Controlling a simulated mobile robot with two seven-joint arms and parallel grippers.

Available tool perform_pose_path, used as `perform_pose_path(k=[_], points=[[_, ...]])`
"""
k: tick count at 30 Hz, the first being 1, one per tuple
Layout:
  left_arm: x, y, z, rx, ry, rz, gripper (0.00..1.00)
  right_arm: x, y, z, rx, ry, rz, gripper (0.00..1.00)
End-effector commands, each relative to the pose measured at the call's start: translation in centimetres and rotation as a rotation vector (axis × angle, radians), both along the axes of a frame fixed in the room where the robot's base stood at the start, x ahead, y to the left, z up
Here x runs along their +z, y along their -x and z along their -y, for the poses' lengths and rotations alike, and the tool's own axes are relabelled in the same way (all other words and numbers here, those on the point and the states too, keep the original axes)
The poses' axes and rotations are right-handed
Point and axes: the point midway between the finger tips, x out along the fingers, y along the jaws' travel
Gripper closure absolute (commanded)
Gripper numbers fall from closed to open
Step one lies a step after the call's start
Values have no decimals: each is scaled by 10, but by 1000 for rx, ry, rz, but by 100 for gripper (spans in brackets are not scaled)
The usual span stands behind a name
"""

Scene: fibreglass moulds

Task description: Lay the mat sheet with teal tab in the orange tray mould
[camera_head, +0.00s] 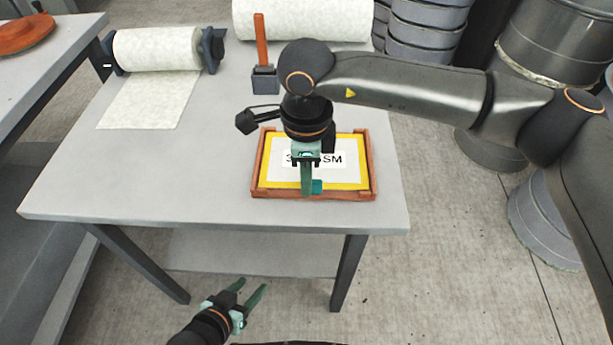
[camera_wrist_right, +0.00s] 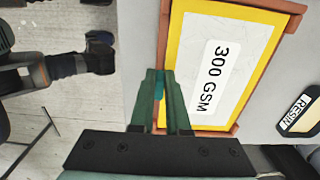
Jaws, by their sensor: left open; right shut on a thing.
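The orange tray mould (camera_head: 374,170) lies on the grey table near its front right; its rim also shows in the right wrist view (camera_wrist_right: 164,40). The mat sheet (camera_head: 270,174), pale with a yellow border and a "300 GSM" label, appears flat within the rim. It also shows in the right wrist view (camera_wrist_right: 188,62). Whether it touches the floor of the mould I cannot tell. My right gripper (camera_head: 307,192) points down at the sheet's near edge, shut on its teal tab (camera_head: 317,186). My left gripper (camera_head: 252,288) is open and empty, low in front of the table.
A mat roll (camera_head: 157,50) on a holder stands at the table's back left, its loose end lying on the table. A brush in a grey pot (camera_head: 265,80) stands behind the mould. Metal drums (camera_head: 555,45) stand at the right. The table's left part is clear.

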Motion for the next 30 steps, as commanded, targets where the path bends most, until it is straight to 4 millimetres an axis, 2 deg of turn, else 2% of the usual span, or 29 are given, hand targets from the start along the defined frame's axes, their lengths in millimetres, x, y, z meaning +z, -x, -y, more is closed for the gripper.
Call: perform_pose_path(k=[7, 8, 17, 28, 30], points=[[-2, 1, 0, 0, 1, -3, 50, 0, 0, 0, 1, 0, 0, 100], [-2, 1, 0, 0, 1, -3, 50, 0, 0, 0, 1, 0, 0, 84], [-2, 1, 0, 0, 1, -2, 50, 0, 0, 0, 1, 0, 0, 51], [-1, 0, -1, -1, -3, -3, 50, 0, 0, 0, 1, 0, 0, 51], [11, 1, -5, 5, -7, 9, 50, 7, 0, -1, 0, -2, 3, 51]])
